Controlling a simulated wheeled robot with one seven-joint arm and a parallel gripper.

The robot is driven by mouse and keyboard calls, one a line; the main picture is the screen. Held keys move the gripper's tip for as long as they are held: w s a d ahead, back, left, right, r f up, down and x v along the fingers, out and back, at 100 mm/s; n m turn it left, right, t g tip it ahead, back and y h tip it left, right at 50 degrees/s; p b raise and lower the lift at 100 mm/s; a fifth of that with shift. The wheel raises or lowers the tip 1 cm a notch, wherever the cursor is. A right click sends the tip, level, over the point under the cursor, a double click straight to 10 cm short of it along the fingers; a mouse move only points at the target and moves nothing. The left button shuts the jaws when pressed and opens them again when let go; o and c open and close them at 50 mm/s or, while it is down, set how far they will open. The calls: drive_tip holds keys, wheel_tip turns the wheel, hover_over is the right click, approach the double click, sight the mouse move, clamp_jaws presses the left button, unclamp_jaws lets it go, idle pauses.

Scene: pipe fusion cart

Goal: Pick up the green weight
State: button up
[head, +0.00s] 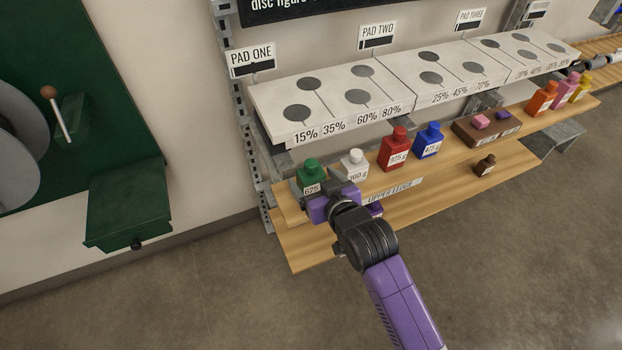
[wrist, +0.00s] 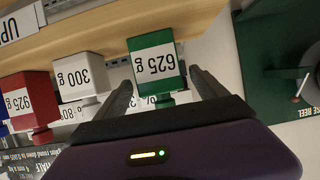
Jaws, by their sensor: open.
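The green weight (head: 310,170), labelled 625 g, stands upright at the left end of the upper wooden shelf. In the wrist view, which is turned upside down, the green weight (wrist: 153,56) lies between the two dark fingers. My gripper (head: 323,196) is at the shelf's front edge, directly in front of the green weight. In the wrist view my gripper (wrist: 163,88) is open, with a finger on each side of the weight. A gap shows on both sides, and I cannot tell of any contact.
A white 300 g weight (head: 354,164) stands close beside the green one. Red (head: 394,149) and blue (head: 428,139) weights stand farther right. White pads (head: 330,102) overhang behind, and a lower shelf (head: 310,250) lies below. A green cabinet (head: 130,205) is at left.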

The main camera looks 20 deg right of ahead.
drive_tip(key=shift+x, duration=1.1)
clamp_jaws()
drive_tip(key=shift+r, duration=0.2)
